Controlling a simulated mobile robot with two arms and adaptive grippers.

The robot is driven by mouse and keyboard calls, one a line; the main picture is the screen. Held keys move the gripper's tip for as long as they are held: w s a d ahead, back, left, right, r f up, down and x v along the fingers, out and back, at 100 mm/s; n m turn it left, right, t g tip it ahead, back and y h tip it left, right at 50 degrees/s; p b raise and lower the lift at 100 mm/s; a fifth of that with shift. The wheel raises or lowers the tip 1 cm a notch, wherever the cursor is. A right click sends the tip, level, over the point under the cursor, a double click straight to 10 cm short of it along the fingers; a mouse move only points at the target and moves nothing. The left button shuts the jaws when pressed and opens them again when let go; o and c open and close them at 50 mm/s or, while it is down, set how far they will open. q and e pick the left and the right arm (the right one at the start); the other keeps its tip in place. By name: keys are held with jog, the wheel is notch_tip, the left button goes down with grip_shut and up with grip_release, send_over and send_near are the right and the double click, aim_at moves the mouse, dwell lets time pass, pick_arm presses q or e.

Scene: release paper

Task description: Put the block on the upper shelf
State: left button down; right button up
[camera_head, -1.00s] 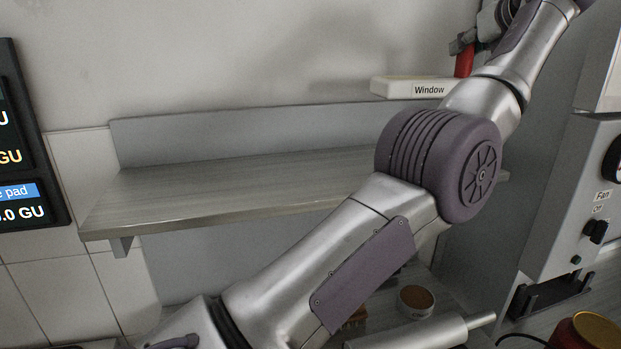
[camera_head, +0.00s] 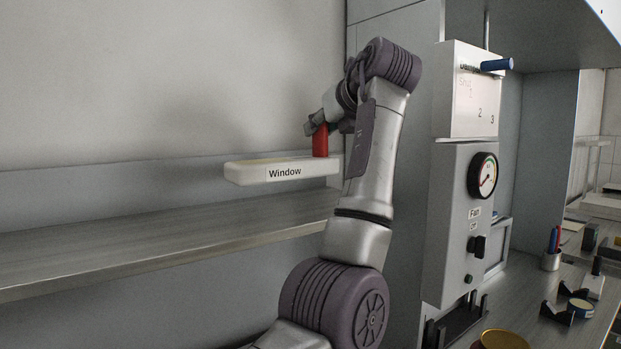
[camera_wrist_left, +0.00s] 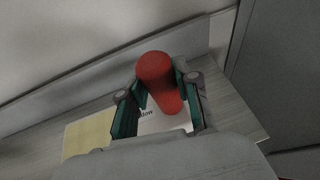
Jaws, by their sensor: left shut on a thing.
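The block is a white slab (camera_head: 245,173) with a "Window" label and a yellowish patch on top. A red upright handle (camera_head: 320,146) stands at its right end. My left gripper (camera_head: 323,129) is shut on the red handle and holds the block level in front of the shelf's back panel, seemingly a little above the shelf surface. The shelf (camera_head: 150,235) is a long grey board on the wall. In the left wrist view, the fingers flank the red handle (camera_wrist_left: 158,75), and part of the block (camera_wrist_left: 92,132) shows over the shelf (camera_wrist_left: 232,118). My right gripper is out of view.
The shelf is bare to the left of the block. A grey cabinet with a dial (camera_head: 483,175) and switches stands to the right of the shelf. A pen cup (camera_head: 550,262) and small items are on a bench at far right.

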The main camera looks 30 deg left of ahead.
aim_at(314, 162)
pick_arm(q)
jog(key=s+f, duration=0.1)
jog(key=s, duration=0.2)
jog(key=s+f, duration=0.1)
jog(key=shift+s+d+f, duration=0.35)
notch_tip(314, 162, down, 4)
jog(key=shift+w+r, duration=0.1)
jog(key=c, duration=0.8)
grip_release()
jog(key=shift+f, duration=0.2)
jog(key=shift+c, duration=0.2)
